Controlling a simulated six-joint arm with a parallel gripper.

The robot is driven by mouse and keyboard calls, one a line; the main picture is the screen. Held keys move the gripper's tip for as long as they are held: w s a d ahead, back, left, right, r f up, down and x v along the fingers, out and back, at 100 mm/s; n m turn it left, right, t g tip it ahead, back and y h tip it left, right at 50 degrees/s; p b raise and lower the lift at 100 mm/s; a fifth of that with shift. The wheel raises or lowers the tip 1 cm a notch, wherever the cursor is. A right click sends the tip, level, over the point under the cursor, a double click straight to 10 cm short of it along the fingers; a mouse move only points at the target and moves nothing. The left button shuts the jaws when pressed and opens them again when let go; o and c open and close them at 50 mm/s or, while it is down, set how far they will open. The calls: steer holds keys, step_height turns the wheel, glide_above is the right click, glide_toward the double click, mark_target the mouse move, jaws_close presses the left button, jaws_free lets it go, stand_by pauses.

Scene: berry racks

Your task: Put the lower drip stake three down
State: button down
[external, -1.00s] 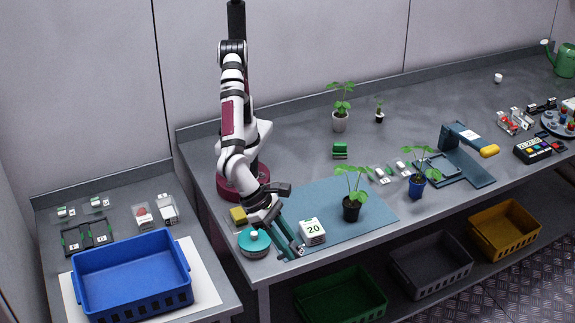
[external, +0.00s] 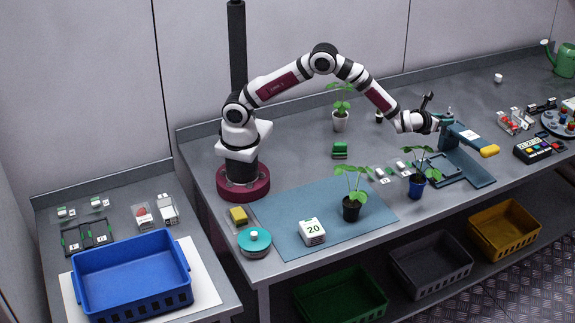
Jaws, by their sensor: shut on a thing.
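My gripper (external: 440,119) is at the right end of my outstretched arm, raised above the bench. It is beside the upper left end of the teal stand with a yellow handle (external: 488,151), above and behind the plant in the blue pot (external: 417,186). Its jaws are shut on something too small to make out. I cannot tell whether that is a drip stake, or whether the jaws touch the stand. Small white-and-green pieces (external: 382,175) lie left of the blue pot. Their markings are not readable as a three.
The blue mat (external: 285,222) carries a block marked 20 (external: 312,231) and a plant in a black pot (external: 351,208). A teal-lidded tin (external: 254,241) is at the front left. A button box (external: 538,149) is right of the stand. Another plant (external: 340,116) stands behind.

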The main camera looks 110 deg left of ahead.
steer(key=s+a+n+g+y, duration=0.15)
steer(key=s+a, duration=0.35)
steer(key=a, duration=0.7)
steer(key=shift+y, duration=0.25)
steer(key=s+a+f, duration=0.1)
steer(key=a+f, duration=0.3)
steer(key=f, duration=0.1)
steer(key=s+a+f, duration=0.1)
steer(key=a+f, duration=0.3)
steer(key=f, duration=0.1)
steer(key=s+a+f, duration=0.1)
steer(key=a+f, duration=0.3)
steer(key=f, duration=0.2)
steer(key=shift+f, duration=0.15)
steer(key=shift+f, duration=0.1)
steer(key=c, duration=0.6)
jaws_free()
steer(key=shift+f, duration=0.1)
